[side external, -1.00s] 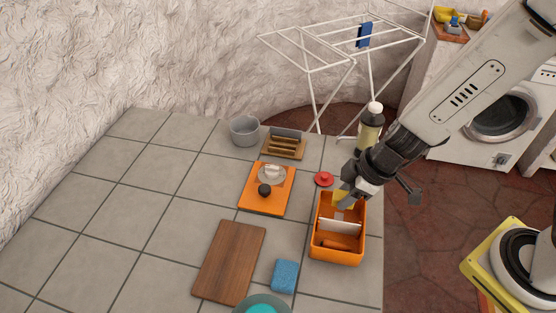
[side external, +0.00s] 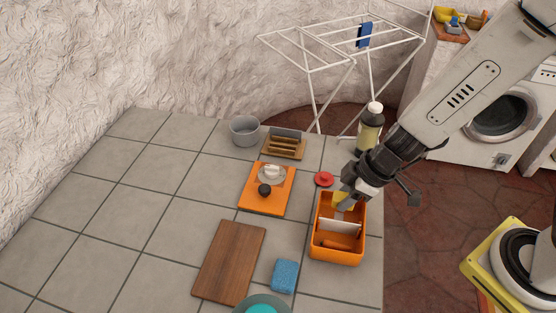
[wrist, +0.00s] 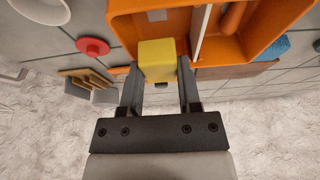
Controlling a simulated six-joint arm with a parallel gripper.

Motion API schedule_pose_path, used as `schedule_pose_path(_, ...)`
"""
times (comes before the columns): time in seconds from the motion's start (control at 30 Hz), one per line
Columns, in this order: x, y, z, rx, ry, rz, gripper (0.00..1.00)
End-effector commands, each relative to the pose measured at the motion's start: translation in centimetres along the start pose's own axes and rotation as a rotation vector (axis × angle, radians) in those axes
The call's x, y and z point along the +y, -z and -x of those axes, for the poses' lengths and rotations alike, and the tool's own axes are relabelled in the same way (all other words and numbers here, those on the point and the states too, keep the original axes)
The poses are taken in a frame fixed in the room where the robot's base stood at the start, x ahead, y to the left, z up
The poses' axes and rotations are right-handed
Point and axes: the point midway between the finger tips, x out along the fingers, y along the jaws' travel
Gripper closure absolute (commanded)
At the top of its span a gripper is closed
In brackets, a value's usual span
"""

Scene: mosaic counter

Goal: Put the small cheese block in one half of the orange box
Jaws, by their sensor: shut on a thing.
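The orange box (side external: 338,256) stands near the right edge of the tiled counter. A white divider (side external: 340,226) splits it into two halves. An orange-brown item (wrist: 232,16) lies in one half, the near one in the side view. My gripper (wrist: 160,72) is shut on the yellow cheese block (wrist: 157,57). In the side view the cheese (side external: 341,199) is at the far half of the box, partly hidden by my gripper (side external: 344,203). In the wrist view the block overlaps the box's wall and opening; its exact height over the floor of the box is unclear.
A red lid-like disc (side external: 324,179) lies just beyond the box. An orange board (side external: 262,201) with a black-knobbed item, a blue sponge (side external: 285,275) and a brown board (side external: 229,262) lie to the left. A dark bottle (side external: 370,132) stands behind my gripper.

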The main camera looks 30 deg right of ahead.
Motion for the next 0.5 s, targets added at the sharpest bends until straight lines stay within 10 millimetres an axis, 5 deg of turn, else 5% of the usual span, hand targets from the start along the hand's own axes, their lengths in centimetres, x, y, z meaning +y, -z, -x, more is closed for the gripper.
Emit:
schedule_pose_path(0.13, 0.00, 0.01, 0.01, 0.000, 0.000, 0.000, 1.00)
schedule_pose_path(0.17, 0.00, 0.02, 0.01, 0.000, 0.000, 0.000, 0.51)
schedule_pose_path(0.27, 0.00, 0.02, 0.01, 0.001, 0.000, 0.000, 0.19)
schedule_pose_path(0.5, 0.00, 0.02, 0.01, 0.001, 0.000, 0.000, 0.16)
